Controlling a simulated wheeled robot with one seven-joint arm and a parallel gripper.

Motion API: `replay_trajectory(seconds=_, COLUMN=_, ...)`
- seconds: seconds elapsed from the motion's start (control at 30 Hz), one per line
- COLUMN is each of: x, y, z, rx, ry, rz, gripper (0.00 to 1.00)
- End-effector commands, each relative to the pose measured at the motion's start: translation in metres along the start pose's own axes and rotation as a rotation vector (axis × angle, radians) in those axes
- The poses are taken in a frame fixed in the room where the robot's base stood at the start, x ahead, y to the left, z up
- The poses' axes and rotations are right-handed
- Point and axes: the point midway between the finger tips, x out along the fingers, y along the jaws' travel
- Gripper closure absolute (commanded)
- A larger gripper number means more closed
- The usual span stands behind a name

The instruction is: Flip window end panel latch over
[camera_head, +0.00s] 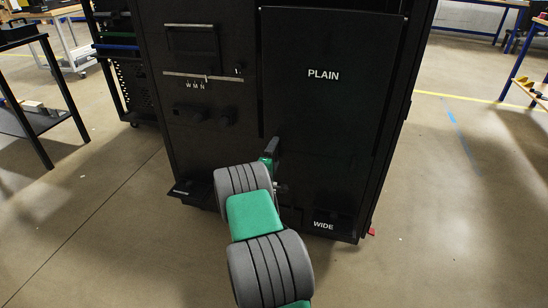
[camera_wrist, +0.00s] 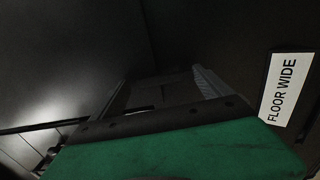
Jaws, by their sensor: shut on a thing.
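My gripper (camera_head: 274,146) is at the rack front, by the lower left corner of the PLAIN panel (camera_head: 335,105). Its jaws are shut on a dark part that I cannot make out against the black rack. In the wrist view, the green gripper body (camera_wrist: 180,150) fills the bottom, with dark jaw parts (camera_wrist: 165,90) beyond it. A panel with a rectangular window-like recess (camera_head: 192,40) is at the upper left of the rack. I cannot pick out the window end panel latch in either view.
The black rack (camera_head: 225,135) stands straight ahead. A WIDE label (camera_head: 323,225) is at its lower right; a FLOOR WIDE label (camera_wrist: 281,90) shows at right in the wrist view. A dark shelf table (camera_head: 40,105) stands left. Open floor (camera_head: 470,220) lies right.

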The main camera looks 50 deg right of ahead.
Motion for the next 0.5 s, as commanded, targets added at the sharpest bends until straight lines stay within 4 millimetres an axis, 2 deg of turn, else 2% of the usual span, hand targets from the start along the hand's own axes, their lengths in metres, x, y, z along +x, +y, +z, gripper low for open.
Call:
replay_trajectory(seconds=0.03, x=0.0025, y=0.0084, z=0.0003, rx=0.003, ry=-0.003, rz=0.014, gripper=0.16)
replay_trajectory(seconds=0.1, x=0.0017, y=0.0072, z=-0.0009, rx=0.003, ry=-0.001, rz=0.012, gripper=0.10)
replay_trajectory(seconds=0.5, x=-0.0020, y=0.0005, z=-0.0053, rx=0.002, ry=0.008, rz=0.001, gripper=0.10)
